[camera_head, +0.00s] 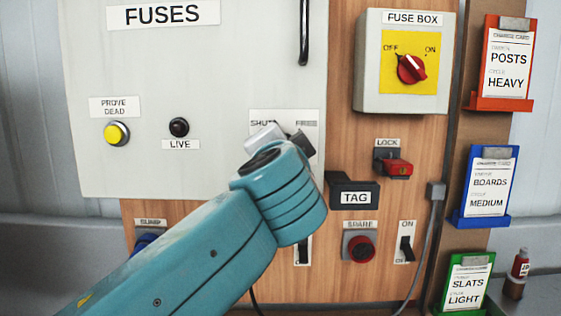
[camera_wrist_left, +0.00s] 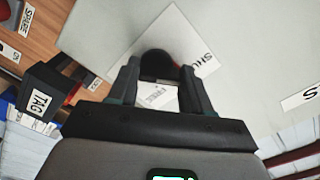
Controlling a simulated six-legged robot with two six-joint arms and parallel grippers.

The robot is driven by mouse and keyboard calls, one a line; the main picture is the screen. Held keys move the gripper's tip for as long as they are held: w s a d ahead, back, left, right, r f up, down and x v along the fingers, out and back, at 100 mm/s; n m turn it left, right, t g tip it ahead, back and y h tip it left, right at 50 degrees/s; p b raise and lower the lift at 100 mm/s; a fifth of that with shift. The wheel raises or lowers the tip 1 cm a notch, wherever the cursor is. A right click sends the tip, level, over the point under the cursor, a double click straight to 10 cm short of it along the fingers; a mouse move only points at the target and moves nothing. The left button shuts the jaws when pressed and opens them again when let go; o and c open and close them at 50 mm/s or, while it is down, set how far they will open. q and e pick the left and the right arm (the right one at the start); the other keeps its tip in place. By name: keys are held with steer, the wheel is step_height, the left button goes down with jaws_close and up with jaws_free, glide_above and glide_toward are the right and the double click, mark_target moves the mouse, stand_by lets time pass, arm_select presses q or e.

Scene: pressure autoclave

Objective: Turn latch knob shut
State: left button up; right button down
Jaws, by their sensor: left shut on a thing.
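The latch knob (camera_wrist_left: 157,62) is dark and round, on the pale panel beside a white label with "SHUT" readable (camera_wrist_left: 190,45). My left gripper (camera_wrist_left: 161,68) has one finger on each side of the knob and is shut on it. In the head view my left gripper (camera_head: 297,140) is at the SHUT/FREE label (camera_head: 284,117) on the grey FUSES door (camera_head: 210,60). There my wrist and gripper hide the knob and part of the label. Which way the knob points cannot be told. My right gripper is not in view.
A black TAG holder (camera_head: 353,192), a red LOCK (camera_head: 393,165) and a red SPARE knob (camera_head: 360,248) are right of my arm. The fuse box (camera_head: 404,95) is above them. A yellow button (camera_head: 116,133) and a black LIVE lamp (camera_head: 179,127) are on the door's left.

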arm_select(q)
steer(key=shift+f+n+b, duration=0.1)
steer(key=shift+n+b, duration=0.35)
steer(key=shift+n, duration=0.45)
steer(key=o, duration=1.1)
steer(key=shift+c, duration=0.2)
steer(key=shift+s, duration=0.1)
steer(key=s+b, duration=0.4)
steer(key=s, duration=1.2)
steer(key=shift+s, duration=0.1)
